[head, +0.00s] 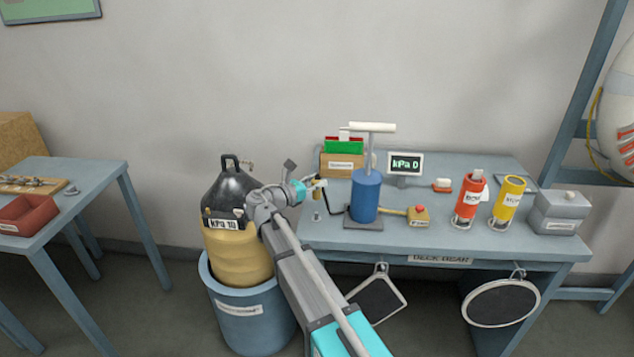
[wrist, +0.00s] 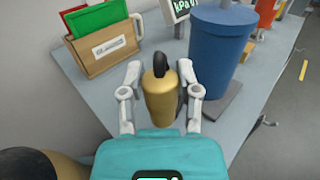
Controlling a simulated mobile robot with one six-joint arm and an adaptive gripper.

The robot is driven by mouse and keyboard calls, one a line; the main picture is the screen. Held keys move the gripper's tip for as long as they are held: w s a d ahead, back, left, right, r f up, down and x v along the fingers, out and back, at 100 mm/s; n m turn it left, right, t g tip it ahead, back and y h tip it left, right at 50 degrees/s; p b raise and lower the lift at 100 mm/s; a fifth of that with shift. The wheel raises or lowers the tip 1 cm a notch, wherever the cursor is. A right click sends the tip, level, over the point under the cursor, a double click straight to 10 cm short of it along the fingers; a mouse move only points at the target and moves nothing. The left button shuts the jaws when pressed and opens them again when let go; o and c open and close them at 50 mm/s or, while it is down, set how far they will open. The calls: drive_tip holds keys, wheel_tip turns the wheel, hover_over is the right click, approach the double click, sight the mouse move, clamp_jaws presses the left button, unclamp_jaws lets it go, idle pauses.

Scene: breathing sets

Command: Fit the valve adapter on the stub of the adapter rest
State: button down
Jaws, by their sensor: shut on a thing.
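The brass valve adapter (wrist: 160,100), with a black upper end, is between the fingers of my gripper (wrist: 164,82) in the wrist view. My gripper is shut on it. In the head view my gripper (head: 311,186) holds the brass adapter (head: 319,184) above the left end of the bench, with a black hose running down toward the blue pump (head: 365,197). A small pale upright piece (head: 317,217), which looks like the adapter rest, stands on the bench below the adapter, apart from it. The adapter hides this spot in the wrist view.
The pump stands close right of my gripper. A wooden card box (head: 342,165) and a kPa display (head: 405,164) are behind. The black-and-yellow bag (head: 237,255) in a blue bin (head: 245,317) is left of the bench. Red and yellow canisters stand farther right.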

sight(313, 196)
drive_tip(key=shift+f, duration=0.15)
drive_tip(key=shift+f+b, duration=2.2)
drive_tip(key=shift+b, duration=0.15)
drive_tip(key=shift+f+b, duration=1.65)
drive_tip(key=shift+c, duration=1.3)
unclamp_jaws()
drive_tip(key=v, duration=1.2)
